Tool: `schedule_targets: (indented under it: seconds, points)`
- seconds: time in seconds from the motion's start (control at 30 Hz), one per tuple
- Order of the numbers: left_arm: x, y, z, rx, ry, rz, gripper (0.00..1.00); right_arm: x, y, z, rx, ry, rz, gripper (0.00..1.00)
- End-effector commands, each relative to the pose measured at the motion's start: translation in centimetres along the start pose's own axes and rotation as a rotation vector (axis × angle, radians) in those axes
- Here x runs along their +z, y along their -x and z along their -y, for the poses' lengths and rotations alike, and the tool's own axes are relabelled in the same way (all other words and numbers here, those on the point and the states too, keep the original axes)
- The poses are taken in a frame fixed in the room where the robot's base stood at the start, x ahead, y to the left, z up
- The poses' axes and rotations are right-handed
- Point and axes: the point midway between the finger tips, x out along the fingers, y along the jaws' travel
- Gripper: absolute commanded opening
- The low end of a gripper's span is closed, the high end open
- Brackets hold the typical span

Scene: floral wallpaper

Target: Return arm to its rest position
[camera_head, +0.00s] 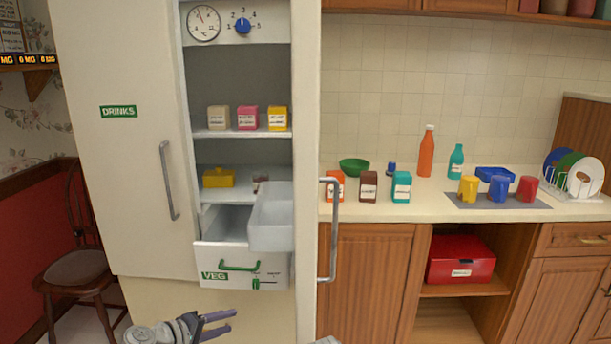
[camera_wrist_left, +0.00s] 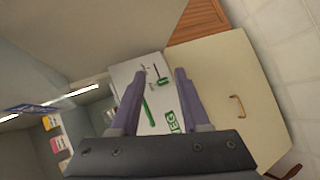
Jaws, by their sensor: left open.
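My left gripper (camera_head: 231,321) is low in the head view, in front of the open fridge and below the VEG drawer (camera_head: 222,277). Its two purple fingers are apart with nothing between them. In the left wrist view the open fingers (camera_wrist_left: 160,74) frame the white drawer front, with its green handle (camera_wrist_left: 149,112) behind them; they look clear of it. The drawer is pulled out of the fridge. My right gripper does not show.
The fridge door (camera_head: 120,150) marked DRINKS stands left, a tall handle (camera_head: 333,230) right. A pale bin (camera_head: 270,215) juts out above the drawer. A chair (camera_head: 78,268) stands left. The counter (camera_head: 430,207) holds bottles, boxes, mugs and a plate rack. A red box (camera_head: 460,262) sits below.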

Motion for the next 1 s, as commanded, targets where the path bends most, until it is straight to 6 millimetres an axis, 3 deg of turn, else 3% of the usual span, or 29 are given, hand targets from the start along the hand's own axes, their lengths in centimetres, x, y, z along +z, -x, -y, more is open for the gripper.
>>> schedule_targets:
  seconds: [0.03, 0.27, 0.4, 0.5, 0.73, 1.0]
  points:
    - [1.5, -0.3, -1.1, -0.038, -0.038, 0.041, 0.46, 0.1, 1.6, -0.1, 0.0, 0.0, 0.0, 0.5]
    - [9.5, -1.6, -2.5, -0.287, -0.279, 0.266, 0.46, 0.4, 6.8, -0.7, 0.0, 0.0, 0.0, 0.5]
    - [15.4, -0.4, -3.4, -0.517, -0.509, 0.453, 0.46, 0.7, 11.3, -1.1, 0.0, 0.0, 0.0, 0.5]
    - [18.2, 1.3, -3.8, -0.679, -0.671, 0.56, 0.46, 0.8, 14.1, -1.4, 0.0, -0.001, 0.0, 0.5]
    - [21.0, 5.3, -5.4, -0.962, -0.942, 0.696, 0.46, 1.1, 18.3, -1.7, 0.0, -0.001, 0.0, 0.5]
    - [21.4, 6.7, -5.9, -1.07, -1.036, 0.725, 0.46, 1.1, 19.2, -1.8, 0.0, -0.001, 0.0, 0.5]
